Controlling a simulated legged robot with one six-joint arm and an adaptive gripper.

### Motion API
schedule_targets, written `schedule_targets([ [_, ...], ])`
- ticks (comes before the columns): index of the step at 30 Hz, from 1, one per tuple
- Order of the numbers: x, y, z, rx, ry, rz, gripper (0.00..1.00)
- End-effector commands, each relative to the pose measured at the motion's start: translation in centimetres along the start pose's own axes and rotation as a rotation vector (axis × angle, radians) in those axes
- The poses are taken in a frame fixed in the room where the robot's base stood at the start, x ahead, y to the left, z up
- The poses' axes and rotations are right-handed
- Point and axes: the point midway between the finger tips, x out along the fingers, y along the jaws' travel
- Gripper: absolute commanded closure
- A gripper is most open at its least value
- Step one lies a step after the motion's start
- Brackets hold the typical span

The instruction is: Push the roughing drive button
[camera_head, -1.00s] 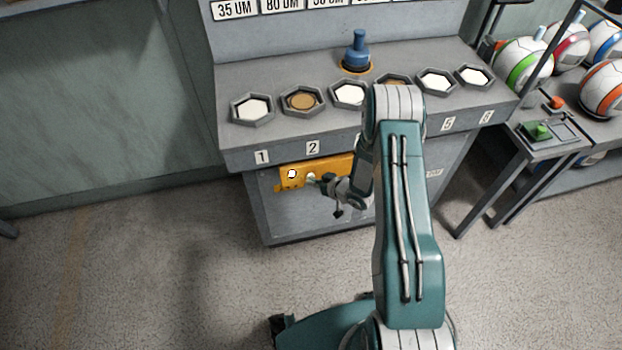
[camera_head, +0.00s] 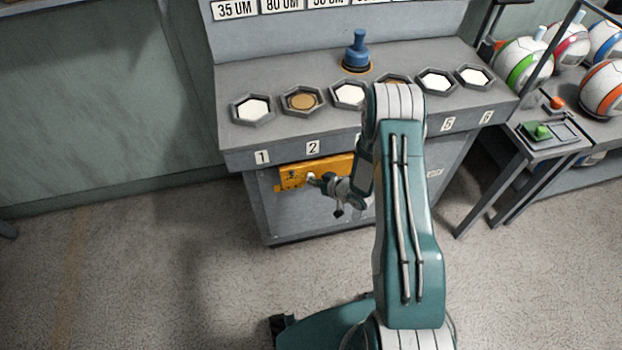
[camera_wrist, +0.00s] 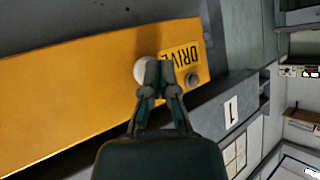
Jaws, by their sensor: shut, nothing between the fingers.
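A yellow panel (camera_head: 335,168) is set in the front of the grey press bench, below its top edge. In the wrist view the panel (camera_wrist: 60,95) carries a sideways black DRIVE label (camera_wrist: 181,57), a round white button (camera_wrist: 141,70) and a small dark grey round part (camera_wrist: 193,78). My gripper (camera_wrist: 160,66) is shut and empty. Its fingertips overlap the right edge of the white button and cover part of the label. In the head view my gripper (camera_head: 315,181) is at the panel's left part. I cannot tell for certain whether the tips press the button.
The bench top (camera_head: 290,75) has several hexagonal wells and a blue knob (camera_head: 357,50). A number 1 plate (camera_head: 262,157) is on its front edge.

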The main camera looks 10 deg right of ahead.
Motion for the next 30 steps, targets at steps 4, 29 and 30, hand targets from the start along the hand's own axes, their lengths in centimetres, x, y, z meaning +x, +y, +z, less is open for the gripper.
schedule_targets([
  [4, -0.8, -0.6, 0.6, 0.003, -0.002, 0.000, 1.00],
  [29, -4.2, -3.0, 3.1, 0.001, -0.002, 0.000, 1.00],
  [30, -4.2, -3.0, 3.1, 0.002, -0.002, 0.000, 1.00],
])
